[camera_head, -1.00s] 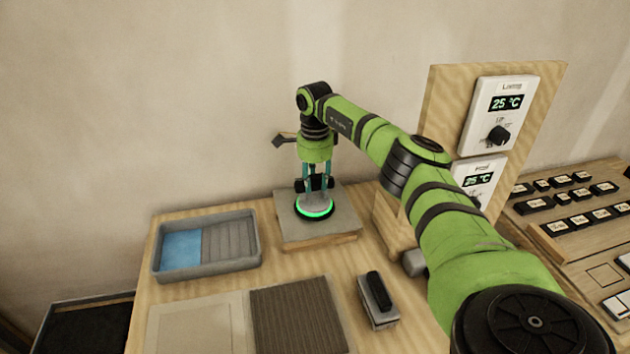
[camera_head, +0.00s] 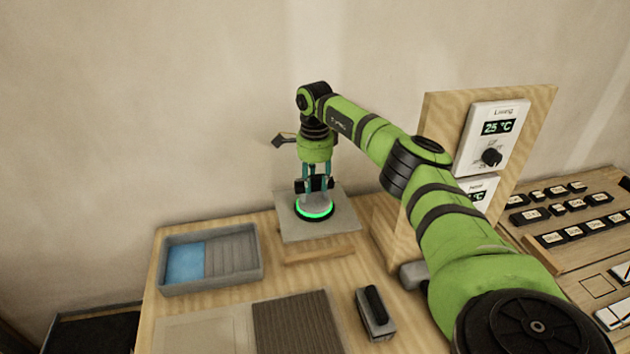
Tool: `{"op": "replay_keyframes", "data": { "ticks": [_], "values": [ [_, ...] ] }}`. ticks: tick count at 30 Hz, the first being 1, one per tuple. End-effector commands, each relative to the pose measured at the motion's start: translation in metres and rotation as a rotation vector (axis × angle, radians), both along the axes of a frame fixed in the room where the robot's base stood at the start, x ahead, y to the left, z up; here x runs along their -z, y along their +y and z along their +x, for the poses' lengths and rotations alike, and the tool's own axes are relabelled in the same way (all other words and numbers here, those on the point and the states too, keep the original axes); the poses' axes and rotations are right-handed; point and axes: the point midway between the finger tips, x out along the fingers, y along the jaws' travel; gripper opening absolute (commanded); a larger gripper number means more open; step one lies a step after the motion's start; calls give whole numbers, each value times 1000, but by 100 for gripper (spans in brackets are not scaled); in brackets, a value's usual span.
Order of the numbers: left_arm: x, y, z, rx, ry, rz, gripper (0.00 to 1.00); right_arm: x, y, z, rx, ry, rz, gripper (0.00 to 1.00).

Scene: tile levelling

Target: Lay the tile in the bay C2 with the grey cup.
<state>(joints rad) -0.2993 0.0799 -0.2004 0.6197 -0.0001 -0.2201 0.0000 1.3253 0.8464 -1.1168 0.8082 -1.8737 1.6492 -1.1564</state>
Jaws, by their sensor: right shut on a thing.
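The grey cup (camera_head: 314,202), with a lit green ring around its base, stands upright on the grey square tile (camera_head: 342,222). My right gripper (camera_head: 315,185) points down from above and is shut on the cup's top. The tile hangs level a little above a wooden block (camera_head: 318,254). At the front lie a dark ribbed bed (camera_head: 297,325) and, left of it, a smooth pale panel (camera_head: 205,332). No bay label is readable, so I cannot tell which is C2. My left gripper is out of view.
A grey tray (camera_head: 256,262) with a blue section stands at the left. A black-handled block (camera_head: 375,312) lies right of the ribbed bed. A wooden panel with thermostats (camera_head: 493,140) stands at the right, behind my arm. Labelled black blocks (camera_head: 580,228) lie beyond it.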

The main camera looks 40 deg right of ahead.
Motion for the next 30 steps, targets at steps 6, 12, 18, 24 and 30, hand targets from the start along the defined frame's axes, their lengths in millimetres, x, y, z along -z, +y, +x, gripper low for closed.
{"op": "replay_keyframes", "data": {
  "ticks": [6,12,18,24,30],
  "values": [
    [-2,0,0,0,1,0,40,-3,2,-1,-1,-5,1,0],
    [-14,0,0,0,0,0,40,-5,17,-14,-5,-5,-2,0],
    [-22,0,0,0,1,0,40,-4,36,-29,-2,-5,-1,0],
    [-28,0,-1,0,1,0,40,-3,55,-44,-3,-5,1,0],
    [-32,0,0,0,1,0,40,-3,73,-59,-3,-5,1,0]
  ]
}}
